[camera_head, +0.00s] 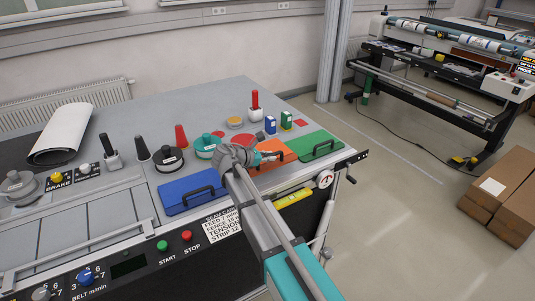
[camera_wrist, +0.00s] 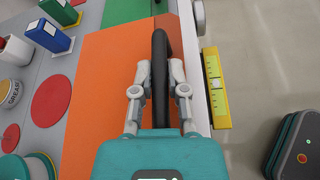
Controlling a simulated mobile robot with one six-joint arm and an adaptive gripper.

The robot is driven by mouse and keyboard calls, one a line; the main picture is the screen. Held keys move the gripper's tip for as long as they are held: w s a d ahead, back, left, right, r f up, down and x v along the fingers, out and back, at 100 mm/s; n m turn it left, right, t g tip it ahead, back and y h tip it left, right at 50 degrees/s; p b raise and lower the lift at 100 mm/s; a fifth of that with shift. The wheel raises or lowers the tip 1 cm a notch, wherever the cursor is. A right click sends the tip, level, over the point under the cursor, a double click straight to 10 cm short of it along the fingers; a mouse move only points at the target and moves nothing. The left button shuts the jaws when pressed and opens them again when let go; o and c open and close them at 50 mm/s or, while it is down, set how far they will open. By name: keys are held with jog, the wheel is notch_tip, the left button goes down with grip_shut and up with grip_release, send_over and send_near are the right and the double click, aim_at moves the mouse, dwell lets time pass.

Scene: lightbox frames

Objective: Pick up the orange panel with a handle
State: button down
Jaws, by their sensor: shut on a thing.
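The orange panel (camera_head: 264,168) lies near the table's front right edge, between the blue and green panels, and looks flat. My arm hides part of it in the head view. In the wrist view, the orange panel (camera_wrist: 103,85) fills the middle. Its black handle (camera_wrist: 160,48) runs up and down the picture. My gripper (camera_wrist: 161,76) has one finger on each side of the handle and is shut on it. In the head view, my gripper (camera_head: 269,157) is low over the panel.
The blue panel (camera_head: 180,197) lies to the left and the green panel (camera_head: 322,143) to the right, each with a black handle. Two small boxes, blue (camera_head: 270,124) and green (camera_head: 287,119), stand behind. A yellow level (camera_head: 293,198) is on the table's front side.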

jog(key=s+d+r+p, duration=0.3)
jog(key=s+r+p, duration=0.3)
jog(key=s, duration=0.5)
jog(key=shift+d+r, duration=0.35)
jog(key=shift+r, duration=0.2)
